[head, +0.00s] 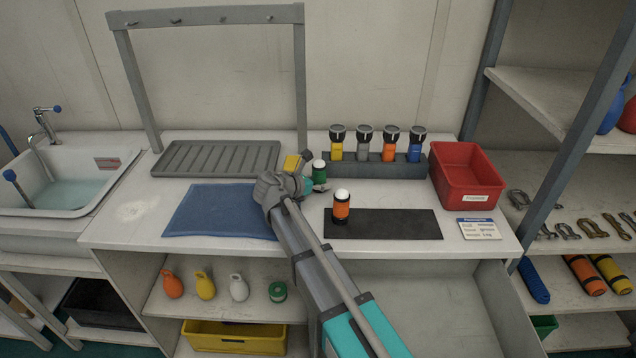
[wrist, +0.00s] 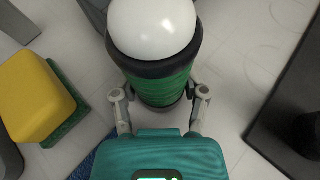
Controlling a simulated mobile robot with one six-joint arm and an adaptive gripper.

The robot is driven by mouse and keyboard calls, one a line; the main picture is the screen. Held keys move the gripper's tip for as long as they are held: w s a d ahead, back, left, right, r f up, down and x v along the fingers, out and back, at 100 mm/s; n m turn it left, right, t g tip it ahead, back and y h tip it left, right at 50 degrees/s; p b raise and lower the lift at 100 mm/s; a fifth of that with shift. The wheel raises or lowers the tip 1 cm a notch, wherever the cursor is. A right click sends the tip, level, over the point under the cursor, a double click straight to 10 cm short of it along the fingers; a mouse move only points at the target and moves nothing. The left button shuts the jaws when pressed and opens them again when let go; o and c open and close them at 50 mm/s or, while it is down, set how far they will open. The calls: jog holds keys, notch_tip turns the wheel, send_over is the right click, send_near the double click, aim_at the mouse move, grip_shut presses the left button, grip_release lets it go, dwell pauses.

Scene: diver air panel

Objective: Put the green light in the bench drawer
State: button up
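The green light (head: 319,171) has a white dome and a dark collar. It stands upright on the bench, left of the torch rack, in the head view. In the wrist view the green light (wrist: 162,85) fills the space between my fingers. My gripper (head: 318,187) reaches it low on its body, and in the wrist view my gripper's fingers (wrist: 160,92) lie against both sides. Its base is partly hidden.
An orange light (head: 341,207) stands close by on a black mat (head: 400,225). A rack (head: 375,170) with several torches is behind, with a red bin (head: 467,178) to its right. A yellow sponge (wrist: 35,95) lies left of the green light. A blue mat (head: 220,211) lies left of my arm.

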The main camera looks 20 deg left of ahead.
jog(key=o, duration=0.4)
jog(key=shift+r, duration=0.1)
jog(key=shift+r, duration=0.15)
jog(key=p+v, duration=0.4)
jog(key=v, duration=0.6)
jog(key=shift+s+a+r+p, duration=0.1)
jog(key=shift+s+r+p, duration=0.1)
jog(key=shift+p, duration=0.1)
jog(key=shift+s+a+r, duration=0.15)
jog(key=shift+s+a, duration=0.2)
jog(key=shift+s, duration=0.25)
